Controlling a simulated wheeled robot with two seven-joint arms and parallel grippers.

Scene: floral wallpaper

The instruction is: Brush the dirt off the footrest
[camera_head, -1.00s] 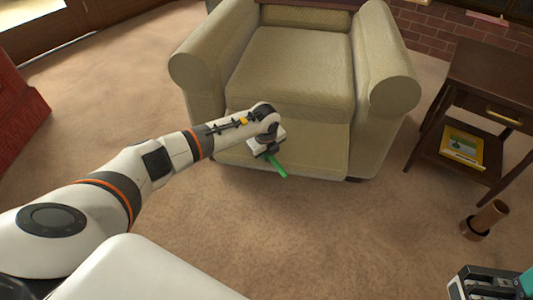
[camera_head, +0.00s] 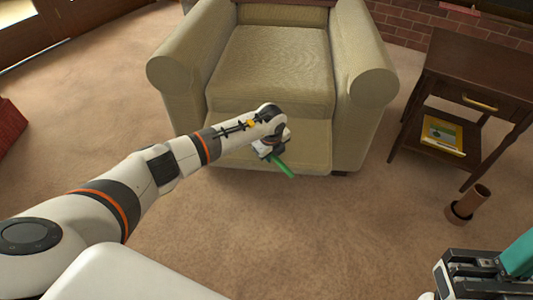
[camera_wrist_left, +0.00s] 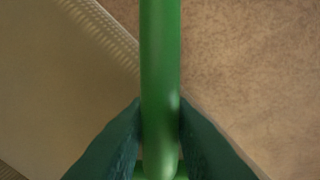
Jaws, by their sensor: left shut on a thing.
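My left gripper (camera_head: 272,152) is shut on a green stick-like handle (camera_head: 284,168), which points down and right in the head view. In the left wrist view, the green handle (camera_wrist_left: 160,70) runs between the dark green fingers (camera_wrist_left: 160,140); I cannot see any bristles. The beige armchair (camera_head: 270,75) stands ahead, and its low front panel (camera_head: 308,145), which may be the footrest, is behind my gripper. I cannot make out dirt on it. My right gripper (camera_head: 490,275) shows only partly at the lower right, with a teal part beside it.
A dark wooden side table (camera_head: 470,70) with a yellow book (camera_head: 443,135) on its shelf stands right of the chair. A brown cylinder (camera_head: 468,203) stands on the carpet near it. The carpet (camera_head: 330,235) in front of the chair is clear.

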